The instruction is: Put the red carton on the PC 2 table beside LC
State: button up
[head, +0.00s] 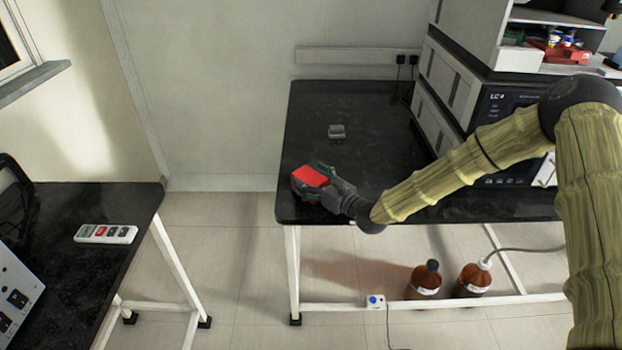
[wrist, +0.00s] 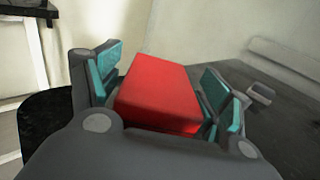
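The red carton (head: 309,177) is at my gripper (head: 318,180), over the front left corner of the black table (head: 365,110) in the head view. In the wrist view the red carton (wrist: 158,95) sits between the teal finger pads of my gripper (wrist: 160,90), with pads on both of its sides. My gripper is shut on it. I cannot tell whether the carton's underside touches the table top. The instrument marked LC (head: 497,105) stands on the right part of this table.
A small grey item (head: 337,131) lies on the table behind the carton. Two brown bottles (head: 424,280) stand below. The table's left part is mostly clear.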

jog(key=shift+r, duration=0.15)
jog(key=v, duration=1.1)
jog(key=shift+b, duration=0.4)
jog(key=shift+s+d, duration=0.3)
jog(key=shift+s, duration=0.05)
